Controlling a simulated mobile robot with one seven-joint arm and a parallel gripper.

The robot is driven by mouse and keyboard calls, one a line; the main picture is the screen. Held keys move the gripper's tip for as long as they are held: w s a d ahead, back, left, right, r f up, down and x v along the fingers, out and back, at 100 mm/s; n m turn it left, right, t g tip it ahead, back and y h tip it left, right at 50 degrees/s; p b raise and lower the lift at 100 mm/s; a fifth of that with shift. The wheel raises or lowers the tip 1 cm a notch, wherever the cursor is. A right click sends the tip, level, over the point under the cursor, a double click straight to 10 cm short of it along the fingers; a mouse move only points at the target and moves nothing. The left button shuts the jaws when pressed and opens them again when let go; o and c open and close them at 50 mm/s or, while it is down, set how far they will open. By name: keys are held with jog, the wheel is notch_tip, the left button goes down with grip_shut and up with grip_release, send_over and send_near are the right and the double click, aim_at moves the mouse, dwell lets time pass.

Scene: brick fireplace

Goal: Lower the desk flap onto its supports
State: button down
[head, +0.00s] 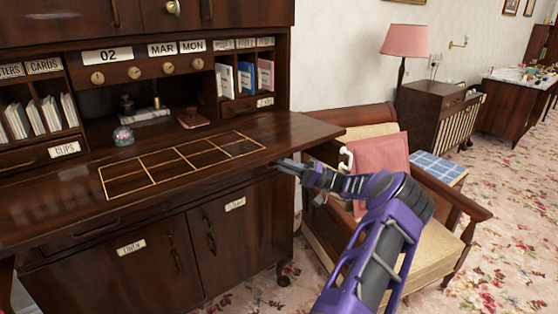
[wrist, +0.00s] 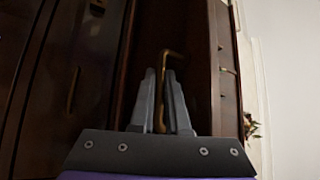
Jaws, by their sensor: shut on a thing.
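The desk flap (head: 235,127) is dark wood with a gold-lined grid. In the head view it lies out roughly level in front of the desk's pigeonholes. My gripper (head: 279,164) is at the flap's right front corner, just below its edge. In the wrist view my gripper (wrist: 161,76) has its two grey fingers close on either side of a bent brass handle (wrist: 162,92) and is shut on it. Which panel the handle is fixed to is unclear. The flap's supports cannot be made out, and the contact is hidden in the head view.
A wooden armchair with a pink cushion (head: 380,160) stands close on the right, behind my arm. Cupboard doors (head: 150,255) lie below the flap. A glass dome (head: 123,136) and a pinkish item (head: 194,118) sit at the desk's back. Carpet is free at right.

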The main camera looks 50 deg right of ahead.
jog(key=shift+d+r, duration=0.1)
jog(key=shift+r, duration=0.1)
jog(key=c, duration=0.9)
grip_release()
jog(key=v, duration=1.7)
jog(key=shift+s+f, duration=0.15)
jog(key=shift+f, duration=0.1)
